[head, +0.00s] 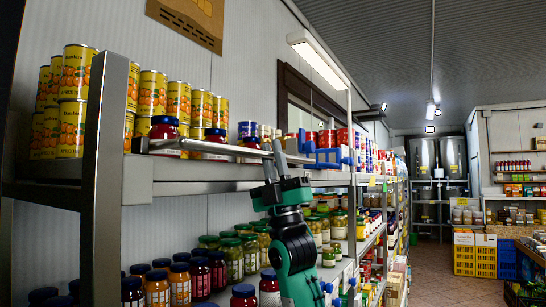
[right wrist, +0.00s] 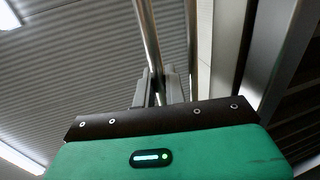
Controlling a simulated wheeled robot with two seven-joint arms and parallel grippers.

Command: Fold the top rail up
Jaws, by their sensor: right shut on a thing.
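The top rail (head: 222,148) is a thin grey metal bar along the front of the upper shelf, roughly level and a little above the shelf's edge. Its near end meets a bracket by the shelf post. My right gripper (head: 274,160), on a green and black arm, reaches up from below and is shut on the rail towards its far end. In the right wrist view the rail (right wrist: 149,35) runs up from between the two grey fingertips (right wrist: 156,88). The exact contact is partly hidden by the dark gripper body. My left gripper is not in view.
Yellow cans (head: 76,72) and red jars (head: 164,130) stand on the upper shelf (head: 205,172) behind the rail. Several jars (head: 200,275) fill the shelf below, close to my right arm. A shelf post (head: 103,150) stands at the left. The aisle floor (head: 450,285) is free.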

